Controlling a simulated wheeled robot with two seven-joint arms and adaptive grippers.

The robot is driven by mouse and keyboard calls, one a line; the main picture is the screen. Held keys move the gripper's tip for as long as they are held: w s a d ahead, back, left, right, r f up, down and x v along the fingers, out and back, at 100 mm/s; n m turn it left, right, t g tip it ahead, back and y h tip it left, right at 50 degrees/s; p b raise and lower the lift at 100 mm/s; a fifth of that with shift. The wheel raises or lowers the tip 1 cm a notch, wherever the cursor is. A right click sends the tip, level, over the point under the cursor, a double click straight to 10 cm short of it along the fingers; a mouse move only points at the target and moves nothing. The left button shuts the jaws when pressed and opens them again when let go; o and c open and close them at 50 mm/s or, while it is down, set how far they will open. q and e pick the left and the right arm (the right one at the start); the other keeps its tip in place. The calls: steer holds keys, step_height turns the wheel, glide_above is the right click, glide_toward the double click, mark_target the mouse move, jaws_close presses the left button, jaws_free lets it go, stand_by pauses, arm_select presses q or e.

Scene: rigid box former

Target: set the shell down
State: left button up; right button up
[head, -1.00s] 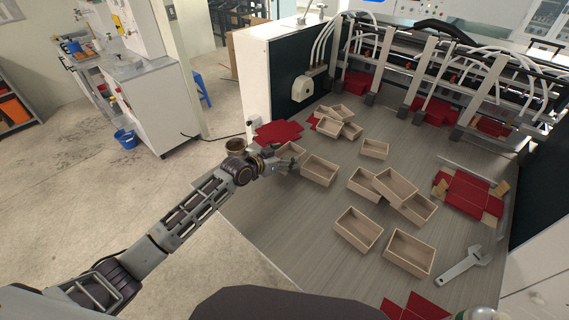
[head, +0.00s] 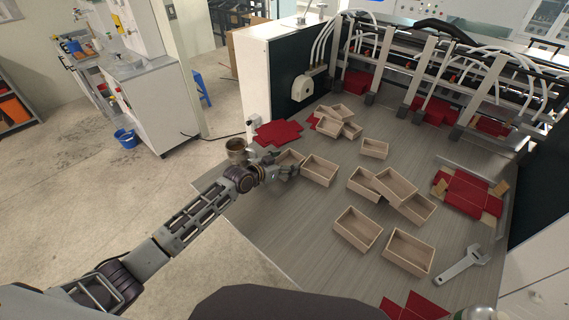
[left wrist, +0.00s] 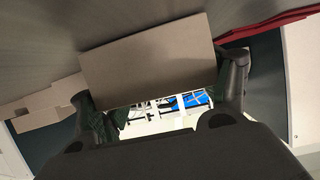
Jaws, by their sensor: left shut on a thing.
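My left gripper (head: 290,169) is shut on a pale wooden shell (head: 290,157), an open box partly hidden behind the fingers in the head view. In the left wrist view the shell (left wrist: 152,62) shows as a plain beige face between the two fingers. It is over the left part of the grey table (head: 310,235); I cannot tell whether it touches the surface. My right gripper is not in view.
Several more open shells (head: 358,228) lie across the table, some leaning on others. A red sheet (head: 278,132) lies behind the held shell. The front left surface is clear.

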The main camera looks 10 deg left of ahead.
arm_select(q)
steer(key=shift+f, duration=0.1)
steer(key=o, duration=1.1)
steer(key=shift+r, duration=0.2)
steer(key=shift+v, duration=0.75)
steer(key=shift+b+v, duration=0.45)
steer(key=shift+v, duration=4.8)
